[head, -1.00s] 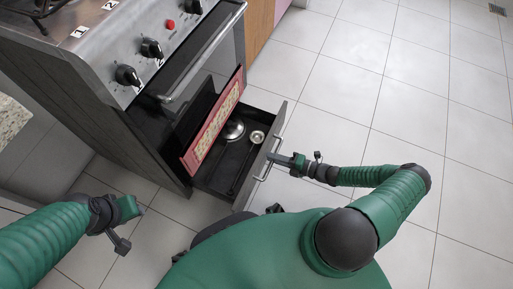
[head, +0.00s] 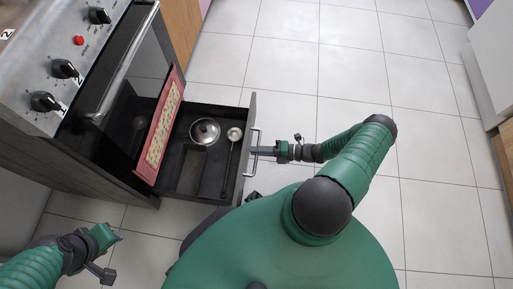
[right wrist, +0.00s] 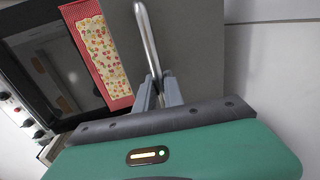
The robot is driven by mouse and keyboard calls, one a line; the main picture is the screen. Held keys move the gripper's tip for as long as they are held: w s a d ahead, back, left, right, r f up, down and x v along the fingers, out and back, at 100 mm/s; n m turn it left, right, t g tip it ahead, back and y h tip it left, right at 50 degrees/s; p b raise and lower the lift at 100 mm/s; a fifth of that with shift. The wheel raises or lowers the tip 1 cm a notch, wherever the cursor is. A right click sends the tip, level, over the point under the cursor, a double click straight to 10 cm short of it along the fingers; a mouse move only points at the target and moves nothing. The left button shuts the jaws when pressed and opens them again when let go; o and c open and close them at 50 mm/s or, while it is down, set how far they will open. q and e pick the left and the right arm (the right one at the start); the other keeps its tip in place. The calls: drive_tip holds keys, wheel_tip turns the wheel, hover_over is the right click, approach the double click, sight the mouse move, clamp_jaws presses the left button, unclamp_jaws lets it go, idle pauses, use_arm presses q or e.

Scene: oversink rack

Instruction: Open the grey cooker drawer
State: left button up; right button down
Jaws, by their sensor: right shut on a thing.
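The grey cooker drawer (head: 246,150) is pulled well out from the bottom of the cooker (head: 85,75) in the head view. A metal lid (head: 205,131) and a ladle (head: 233,136) lie inside it. My right gripper (head: 256,150) is shut on the drawer's bar handle (head: 258,136). The handle (right wrist: 148,38) also runs up between the fingers (right wrist: 160,92) in the right wrist view. My left gripper (head: 112,238) hangs empty at the lower left, apart from the cooker; its jaw opening is too small to tell.
The tiled floor (head: 330,75) is clear to the right. White and wooden cabinets (head: 495,70) stand at the far right.

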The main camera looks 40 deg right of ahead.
drive_tip(key=shift+s+f, duration=0.1)
drive_tip(key=shift+f, duration=0.1)
drive_tip(key=c, duration=1.5)
unclamp_jaws()
drive_tip(key=shift+o, duration=0.2)
drive_tip(key=shift+r, duration=0.1)
drive_tip(key=p+v, duration=0.3)
drive_tip(key=v, duration=1.3)
drive_tip(key=shift+s+d+p, duration=0.25)
drive_tip(key=shift+s+p, duration=0.05)
drive_tip(key=shift+p, duration=0.1)
